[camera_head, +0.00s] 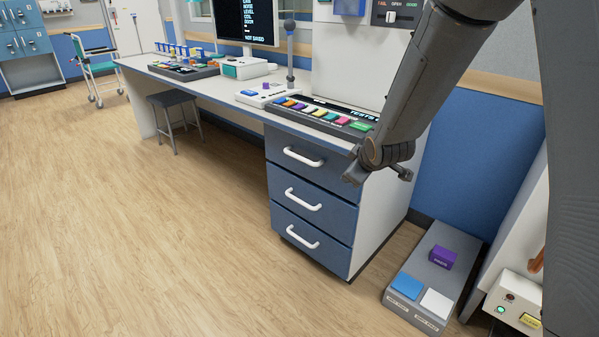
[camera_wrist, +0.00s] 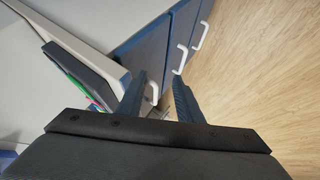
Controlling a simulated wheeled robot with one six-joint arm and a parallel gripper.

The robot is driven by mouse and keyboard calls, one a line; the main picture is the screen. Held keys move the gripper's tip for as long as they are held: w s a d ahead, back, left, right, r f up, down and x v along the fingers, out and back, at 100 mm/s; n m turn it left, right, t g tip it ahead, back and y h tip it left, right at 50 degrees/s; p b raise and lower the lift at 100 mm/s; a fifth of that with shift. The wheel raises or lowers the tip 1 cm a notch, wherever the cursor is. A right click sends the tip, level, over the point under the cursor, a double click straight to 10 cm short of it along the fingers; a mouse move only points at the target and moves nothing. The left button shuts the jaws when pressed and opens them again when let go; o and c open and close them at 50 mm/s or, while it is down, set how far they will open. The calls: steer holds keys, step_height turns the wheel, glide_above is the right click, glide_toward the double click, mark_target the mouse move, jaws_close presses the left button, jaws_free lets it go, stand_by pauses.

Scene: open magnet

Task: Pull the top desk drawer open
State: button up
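The top drawer (camera_head: 289,151) is the uppermost of three blue drawers in the desk. Its front looks flush with the desk, and its white bar handle (camera_head: 303,157) is in plain view. My gripper (camera_head: 378,174) is to the right of that handle, near the desk's front right corner, apart from it in the head view. In the wrist view my gripper (camera_wrist: 159,74) has its two dark fingers spread with nothing held. The nearest white handle (camera_wrist: 153,93) appears in the gap between them, partly covered by the left finger; contact cannot be told.
The middle handle (camera_head: 303,200) and bottom handle (camera_head: 302,238) lie below. A button panel (camera_head: 322,112) sits on the desktop (camera_head: 217,89). A grey floor tray (camera_head: 437,270) with a purple block (camera_head: 442,257) stands at right. The floor (camera_head: 170,240) before the drawers is clear.

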mark_target(301, 160)
steer(key=w+a+f+n+t+y+b, duration=0.1)
steer(key=w+a+f+n+y+b, duration=0.1)
steer(key=w+a+n, duration=0.1)
steer(key=w+a+f+n+t+y+b, duration=0.1)
steer(key=w+a+f+n+t+b, duration=0.1)
steer(key=w+a, duration=0.3)
steer(key=w+a+f+n+t+y+b, duration=0.2)
steer(key=w+a+f+n, duration=0.2)
steer(key=w, duration=0.2)
steer(key=shift+w+f+y, duration=0.1)
steer(key=shift+w+y, duration=0.05)
steer(key=shift+y, duration=0.15)
steer(key=shift+n+t+y, duration=0.4)
steer(key=shift+n+y, duration=0.1)
steer(key=shift+n, duration=0.2)
steer(key=shift+f+b+x, duration=0.2)
steer(key=shift+b+x, duration=0.9)
steer(key=shift+x, duration=3.35)
steer(key=shift+a, duration=0.1)
jaws_close()
steer(key=shift+a, duration=0.1)
